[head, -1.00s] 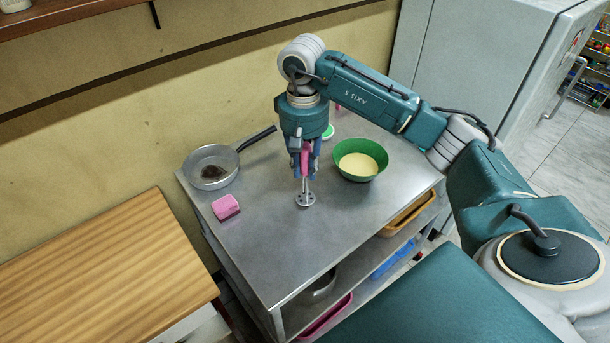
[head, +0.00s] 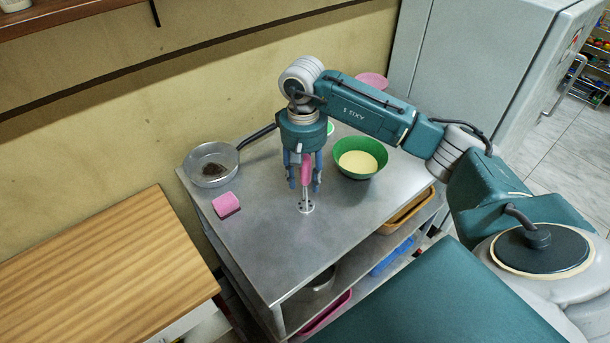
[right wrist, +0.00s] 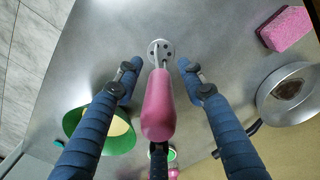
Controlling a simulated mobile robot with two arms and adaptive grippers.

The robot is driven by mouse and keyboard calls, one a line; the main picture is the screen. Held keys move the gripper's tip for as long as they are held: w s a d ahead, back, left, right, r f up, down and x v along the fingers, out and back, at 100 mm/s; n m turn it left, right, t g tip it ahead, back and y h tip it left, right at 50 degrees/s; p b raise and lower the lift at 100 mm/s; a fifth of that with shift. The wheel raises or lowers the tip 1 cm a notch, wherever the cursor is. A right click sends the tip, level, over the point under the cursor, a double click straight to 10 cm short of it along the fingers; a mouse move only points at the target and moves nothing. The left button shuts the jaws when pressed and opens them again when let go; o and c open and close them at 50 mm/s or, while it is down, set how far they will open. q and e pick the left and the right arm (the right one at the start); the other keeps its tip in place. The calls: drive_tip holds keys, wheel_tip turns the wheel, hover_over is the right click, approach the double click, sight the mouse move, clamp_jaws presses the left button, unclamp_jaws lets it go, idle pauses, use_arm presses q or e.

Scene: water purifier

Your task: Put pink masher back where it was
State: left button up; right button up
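The pink masher (head: 306,172) stands upright on the metal table (head: 262,240), its round holed metal foot on the tabletop. Its pink handle (right wrist: 157,105) points up towards the camera in the right wrist view. My right gripper (head: 304,187) is above the table with its blue fingers spread around the handle. In the right wrist view the two front fingers are clearly apart from the handle, with gaps on both sides. A third finger lies behind the handle's end, partly hidden. My left gripper is not in view.
A green bowl (head: 372,172) with pale contents stands right of the masher. A pan (head: 228,160) and a pink sponge (head: 226,204) are to the left. A pink dish (head: 371,80) shows behind my arm. The front of the tabletop is clear.

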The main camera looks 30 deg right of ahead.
drive_tip(key=shift+r, duration=0.15)
drive_tip(key=shift+w+r, duration=0.1)
drive_tip(key=shift+r, duration=0.2)
wheel_tip(320, 180, up, 10)
drive_tip(key=shift+a+r+b, duration=0.1)
drive_tip(key=shift+b, duration=1.05)
drive_tip(key=shift+r, duration=0.6)
